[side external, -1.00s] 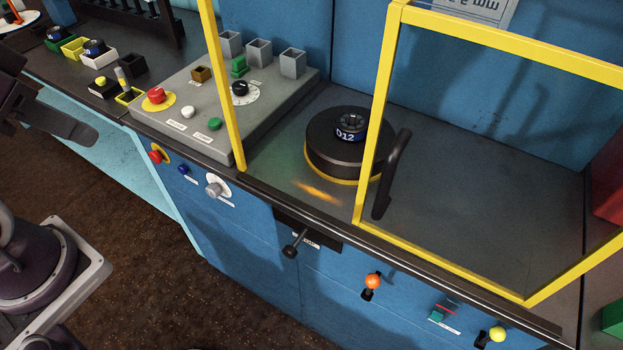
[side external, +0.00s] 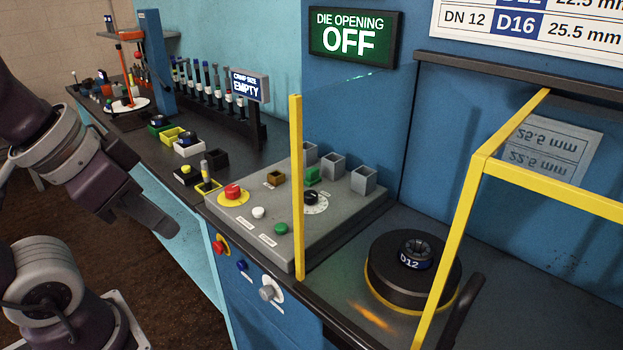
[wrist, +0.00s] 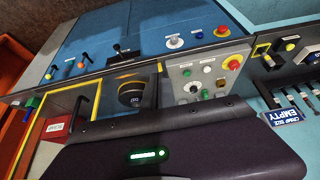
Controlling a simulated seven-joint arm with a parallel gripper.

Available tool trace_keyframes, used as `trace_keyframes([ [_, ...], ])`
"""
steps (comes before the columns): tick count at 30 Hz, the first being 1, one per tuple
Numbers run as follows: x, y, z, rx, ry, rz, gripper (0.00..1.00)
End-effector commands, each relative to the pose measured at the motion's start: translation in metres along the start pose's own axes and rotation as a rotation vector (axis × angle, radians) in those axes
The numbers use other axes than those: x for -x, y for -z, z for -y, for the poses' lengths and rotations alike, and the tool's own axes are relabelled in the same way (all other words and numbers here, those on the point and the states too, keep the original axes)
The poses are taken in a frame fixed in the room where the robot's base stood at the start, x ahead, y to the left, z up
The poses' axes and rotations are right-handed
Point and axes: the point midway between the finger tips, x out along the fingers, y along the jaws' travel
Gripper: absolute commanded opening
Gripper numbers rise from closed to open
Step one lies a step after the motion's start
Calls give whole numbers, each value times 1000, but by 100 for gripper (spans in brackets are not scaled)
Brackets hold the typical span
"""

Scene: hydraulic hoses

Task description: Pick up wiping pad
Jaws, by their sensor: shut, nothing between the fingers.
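No wiping pad can be made out for sure in either view. My gripper (side external: 168,228) is at the left of the side view, in front of the bench edge and left of the grey control panel. Its fingers are shut, with nothing seen in them, and it touches nothing I can see. On the bench beyond it are a yellow tray (side external: 172,136), a white tray (side external: 189,148) with a dark die, and a small yellow-rimmed tray (side external: 208,188) with an upright piece. In the wrist view a dark housing with a green light fills the bottom, and the fingertips do not show.
The grey control panel (side external: 285,232) carries buttons and open grey boxes. A yellow guard frame (side external: 455,250) stands around the black D12 die unit (side external: 385,281). A rack of several tools (side external: 215,95) stands at the back. Open floor lies left of the bench.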

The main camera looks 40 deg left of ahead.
Motion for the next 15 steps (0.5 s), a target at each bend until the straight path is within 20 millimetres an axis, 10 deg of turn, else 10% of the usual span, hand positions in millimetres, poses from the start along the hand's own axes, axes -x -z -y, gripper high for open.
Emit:
trace_keyframes([
  [9,0,0,0,0,0,0,51],
  [15,0,0,0,0,0,0,51],
])
